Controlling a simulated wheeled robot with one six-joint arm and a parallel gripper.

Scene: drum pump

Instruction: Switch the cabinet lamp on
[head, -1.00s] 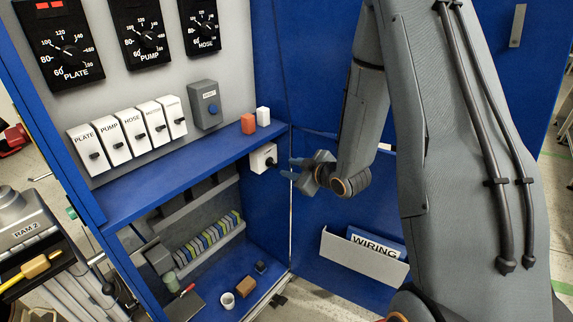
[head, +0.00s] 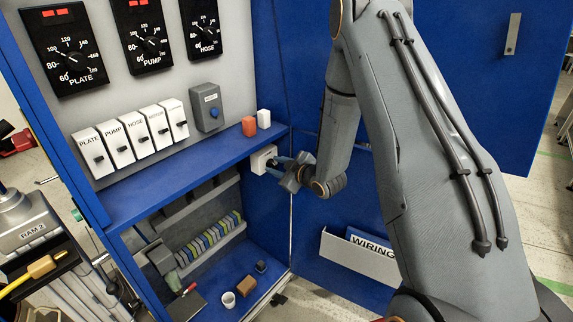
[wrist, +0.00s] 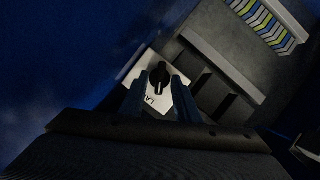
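The lamp switch is a small white box (head: 262,157) with a black knob, on the inner side wall of the blue cabinet, just under the shelf. In the wrist view the box (wrist: 138,70) shows a partly hidden label starting "LA", and its black knob (wrist: 160,76) stands out in the middle. My gripper (head: 276,166) is close in front of the switch in the head view. In the wrist view my two blue-grey fingers (wrist: 160,84) are apart, one on each side of the knob's lower end. I cannot tell whether they touch it.
Below, the dark lower compartment holds a row of coloured strips (head: 209,236). The open door with the wiring pocket (head: 345,262) is at the right.

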